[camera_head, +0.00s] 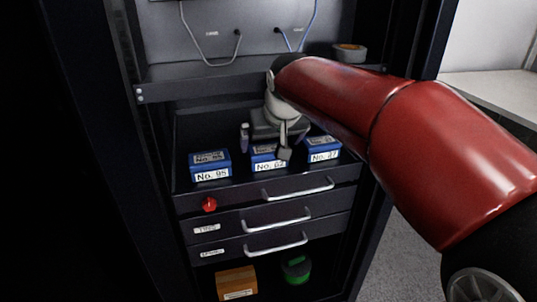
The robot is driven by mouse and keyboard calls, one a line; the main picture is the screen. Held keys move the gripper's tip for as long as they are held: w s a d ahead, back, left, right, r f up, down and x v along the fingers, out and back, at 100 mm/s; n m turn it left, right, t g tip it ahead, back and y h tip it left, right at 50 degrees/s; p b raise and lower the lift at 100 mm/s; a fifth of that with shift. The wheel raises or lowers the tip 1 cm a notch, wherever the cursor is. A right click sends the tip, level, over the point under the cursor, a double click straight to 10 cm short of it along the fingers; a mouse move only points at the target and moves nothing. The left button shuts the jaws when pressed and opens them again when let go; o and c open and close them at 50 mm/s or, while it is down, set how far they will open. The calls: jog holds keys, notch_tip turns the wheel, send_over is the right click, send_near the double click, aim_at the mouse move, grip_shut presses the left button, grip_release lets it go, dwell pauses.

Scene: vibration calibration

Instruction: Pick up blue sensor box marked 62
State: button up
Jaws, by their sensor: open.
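The blue sensor box marked No. 62 (262,165) stands in the middle of the open top drawer, between two similar blue boxes. Its white front label shows, while its top is partly hidden by my gripper. My gripper (266,143) is open and points down over this box, with one finger at its right front and what looks like the other beyond its left side. I cannot tell whether the fingers touch the box.
Blue box No. 95 (210,166) stands left and blue box No. 27 (323,149) stands close on the right. A shelf (200,88) lies above the drawer. A red knob (209,204) sits on the drawer front. A cardboard box (236,282) and a green round object (296,269) lie below.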

aim_at(268, 148)
jog(key=x, duration=0.4)
jog(key=shift+a+f, duration=0.2)
jog(key=shift+f, duration=0.1)
jog(key=c, duration=0.9)
jog(key=shift+r, duration=0.1)
jog(key=shift+c, duration=0.2)
